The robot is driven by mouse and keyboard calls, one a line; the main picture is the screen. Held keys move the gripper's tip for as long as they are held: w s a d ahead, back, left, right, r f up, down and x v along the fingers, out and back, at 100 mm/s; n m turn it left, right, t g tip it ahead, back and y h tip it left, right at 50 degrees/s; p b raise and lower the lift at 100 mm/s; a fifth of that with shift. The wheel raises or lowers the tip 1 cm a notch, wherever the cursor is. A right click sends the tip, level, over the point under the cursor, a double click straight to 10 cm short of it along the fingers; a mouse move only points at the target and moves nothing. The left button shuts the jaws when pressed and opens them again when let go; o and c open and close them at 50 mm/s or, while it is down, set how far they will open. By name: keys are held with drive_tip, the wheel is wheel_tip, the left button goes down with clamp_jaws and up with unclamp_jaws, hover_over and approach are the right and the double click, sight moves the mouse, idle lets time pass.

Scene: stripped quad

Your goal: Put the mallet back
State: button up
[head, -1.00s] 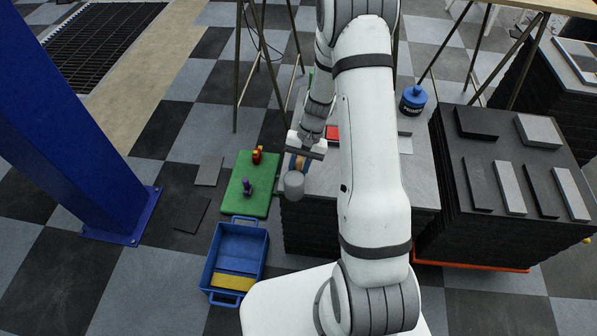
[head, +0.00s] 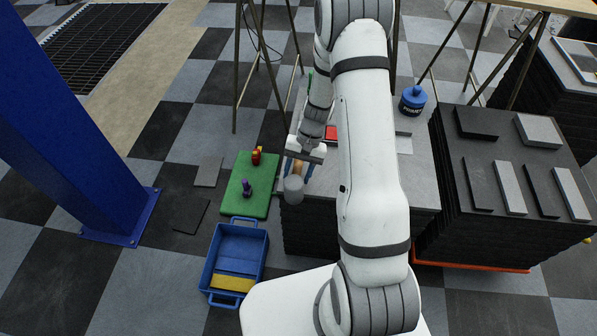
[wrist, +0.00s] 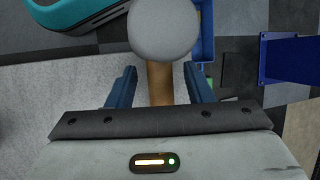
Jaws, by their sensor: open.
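The mallet has a round grey head (head: 293,190) and a wooden handle. It is at the near left corner of the grey-topped stack (head: 325,183). I cannot tell how it is supported. In the wrist view the mallet's head (wrist: 164,28) is at the top centre and its handle (wrist: 160,82) runs down towards my gripper (wrist: 160,88). My gripper's blue fingers are open, one on each side of the handle, with a gap on both sides. It also shows in the head view (head: 298,170). The handle's far end is hidden behind my gripper.
A blue crate (head: 252,286) with a yellow piece inside stands on the floor. A green board (head: 262,197) holds a purple item (head: 247,188) and a red-yellow item (head: 257,156). A blue column (head: 75,120) stands left. A teal object (wrist: 75,12) is near the mallet's head.

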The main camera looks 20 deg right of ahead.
drive_tip(key=p+v, duration=0.2)
drive_tip(key=v, duration=0.9)
drive_tip(key=s+a+r+n+t+h, duration=0.1)
drive_tip(key=s+r, duration=0.3)
drive_tip(key=r, duration=0.3)
drive_tip(key=s+a+r+n+t+h, duration=0.1)
drive_tip(key=s+r, duration=0.3)
drive_tip(key=r, duration=0.3)
drive_tip(key=s+r+n+t+h, duration=0.2)
drive_tip(key=s+r, duration=0.4)
drive_tip(key=s, duration=0.5)
drive_tip(key=shift+s+a+t, duration=0.35)
drive_tip(key=shift+s+t, duration=0.05)
drive_tip(key=shift+t, duration=0.2)
drive_tip(key=shift+r, duration=0.1)
